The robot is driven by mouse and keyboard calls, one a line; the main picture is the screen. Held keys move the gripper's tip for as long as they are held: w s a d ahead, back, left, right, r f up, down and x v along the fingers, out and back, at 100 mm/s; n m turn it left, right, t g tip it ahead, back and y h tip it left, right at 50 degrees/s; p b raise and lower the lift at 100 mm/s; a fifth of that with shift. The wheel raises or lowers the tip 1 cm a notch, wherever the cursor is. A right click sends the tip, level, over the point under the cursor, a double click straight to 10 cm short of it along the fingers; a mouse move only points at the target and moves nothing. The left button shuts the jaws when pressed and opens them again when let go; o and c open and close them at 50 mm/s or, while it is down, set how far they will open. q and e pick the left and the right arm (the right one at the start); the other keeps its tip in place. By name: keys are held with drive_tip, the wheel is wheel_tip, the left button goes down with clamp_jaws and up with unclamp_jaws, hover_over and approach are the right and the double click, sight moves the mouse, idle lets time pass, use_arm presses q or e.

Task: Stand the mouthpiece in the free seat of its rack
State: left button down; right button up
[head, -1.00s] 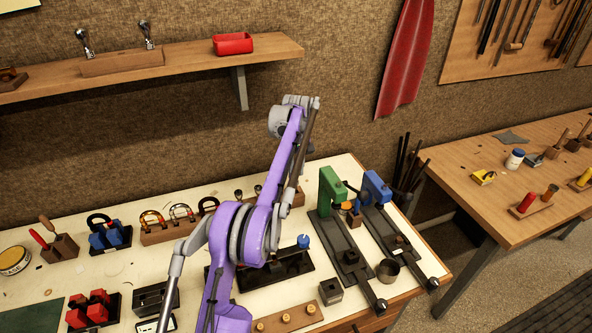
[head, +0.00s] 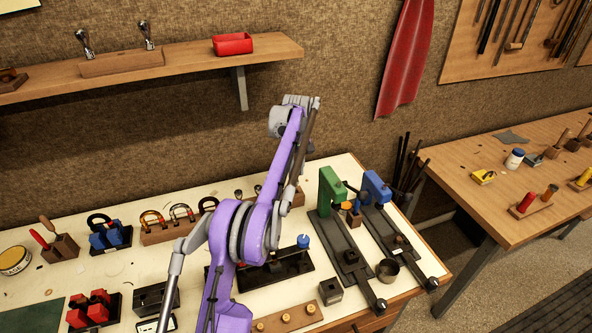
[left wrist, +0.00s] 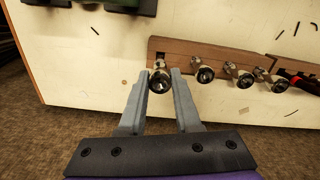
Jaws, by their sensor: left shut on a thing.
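The mouthpiece (left wrist: 160,80), metallic with a dark open end, is between the fingers of my left gripper (left wrist: 160,76) in the left wrist view. The gripper is shut on it. The mouthpiece overlaps the left end of the long brown wooden rack (left wrist: 222,54); I cannot tell whether it is in a seat or above it. Several similar mouthpieces stand along the rack, the nearest (left wrist: 203,74) just right of the fingers. My right gripper is not in view.
Right of the rack in the head view stand a green fixture (head: 331,188) and a blue one (head: 375,187) on dark bases. Several tools crowd the bench on the left.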

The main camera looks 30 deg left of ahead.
sight(296, 178)
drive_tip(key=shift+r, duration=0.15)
use_arm(q)
drive_tip(key=shift+f+b, duration=0.35)
drive_tip(key=shift+f, duration=1.5)
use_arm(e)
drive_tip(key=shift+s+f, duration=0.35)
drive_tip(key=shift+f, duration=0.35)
use_arm(q)
drive_tip(key=c, duration=0.5)
unclamp_jaws()
wheel_tip(296, 178, up, 11)
drive_tip(key=shift+w+f+p, duration=0.1)
drive_tip(key=shift+f+p, duration=0.05)
drive_tip(key=shift+p, duration=0.8)
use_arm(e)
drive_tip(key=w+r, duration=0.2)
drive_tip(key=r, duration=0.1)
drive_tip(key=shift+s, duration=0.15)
